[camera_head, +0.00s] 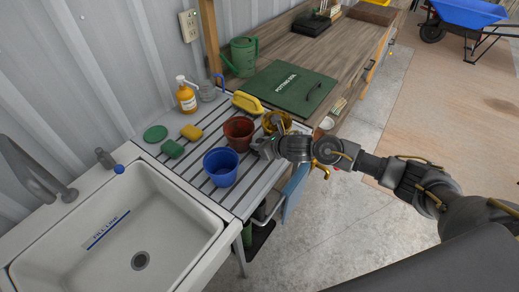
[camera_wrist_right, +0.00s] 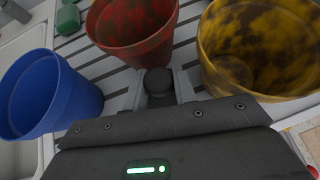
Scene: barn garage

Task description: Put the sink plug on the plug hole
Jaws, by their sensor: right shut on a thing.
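The white sink (camera_head: 205,222) is at lower left in the head view, with a dark round plug hole (camera_head: 140,260) in its floor. My right gripper (camera_head: 262,147) is over the slatted drainboard, beside the pots and well to the right of the sink. In the right wrist view, its fingers (camera_wrist_right: 158,88) are shut on a small dark round-topped piece, which looks like the sink plug (camera_wrist_right: 158,76). Its lower part is hidden by the gripper, and I cannot make it out in the head view. My left gripper is not in view.
A blue pot (camera_head: 221,168), a red-brown pot (camera_head: 239,133) and a yellow pot (camera_head: 277,122) stand close around the gripper. A green disc (camera_head: 155,133), sponges (camera_head: 191,132) and a soap bottle (camera_head: 186,97) are farther back. The tap (camera_head: 35,172) overhangs the sink's left side. The basin is clear.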

